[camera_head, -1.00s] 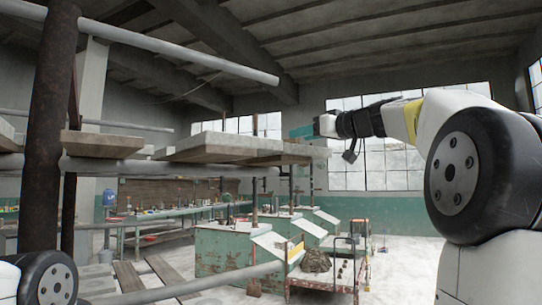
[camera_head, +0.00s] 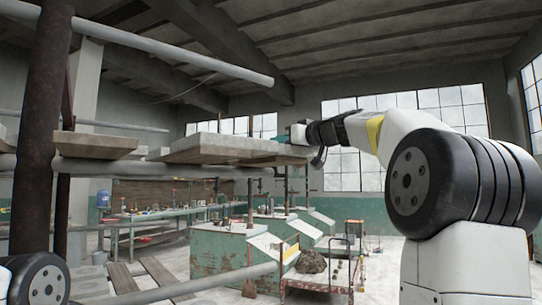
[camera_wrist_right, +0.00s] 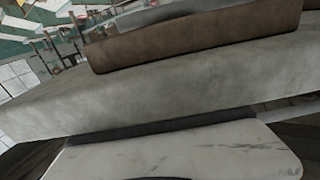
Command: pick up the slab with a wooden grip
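A long pale grey slab (camera_head: 225,147) lies flat on the pipe rack, its right end reaching out past the pipe. A brown wood-like piece (camera_head: 278,160) shows under that end. My right gripper (camera_head: 285,139) is at the slab's right end, small and partly hidden. In the right wrist view the grey slab (camera_wrist_right: 130,97) crosses the picture with a brown block (camera_wrist_right: 200,32) against it. My left gripper is out of view.
A shorter board (camera_head: 95,145) sits on the rack to the left. A thick rusty post (camera_head: 38,130) and horizontal pipes (camera_head: 150,45) frame the rack. Green benches (camera_head: 215,250) and a cart (camera_head: 315,280) stand on the floor beyond.

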